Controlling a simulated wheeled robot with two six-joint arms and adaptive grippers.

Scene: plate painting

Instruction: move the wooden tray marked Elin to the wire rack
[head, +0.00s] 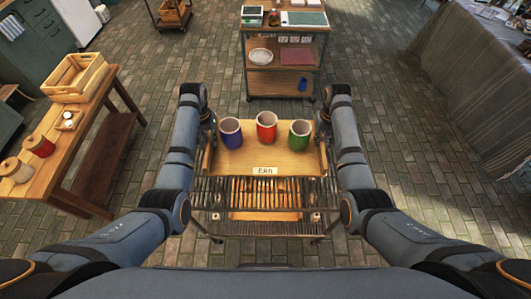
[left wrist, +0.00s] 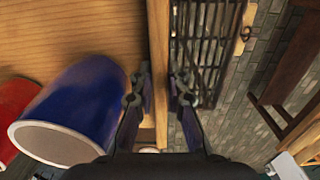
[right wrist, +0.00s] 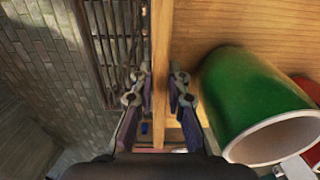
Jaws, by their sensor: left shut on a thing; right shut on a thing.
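The wooden tray (head: 265,158) marked Elin is held between my two arms, over the far part of the wire rack (head: 262,187). Its name label (head: 264,171) faces me. A blue cup (head: 230,132), a red cup (head: 266,126) and a green cup (head: 299,134) stand on it. My left gripper (left wrist: 158,88) is shut on the tray's left side wall, beside the blue cup (left wrist: 75,110). My right gripper (right wrist: 160,88) is shut on the tray's right side wall, beside the green cup (right wrist: 255,100). Whether the tray touches the rack cannot be told.
A shelved cart (head: 283,52) stands beyond the tray. A cloth-covered table (head: 480,85) is at right. The brick floor around the rack is clear.

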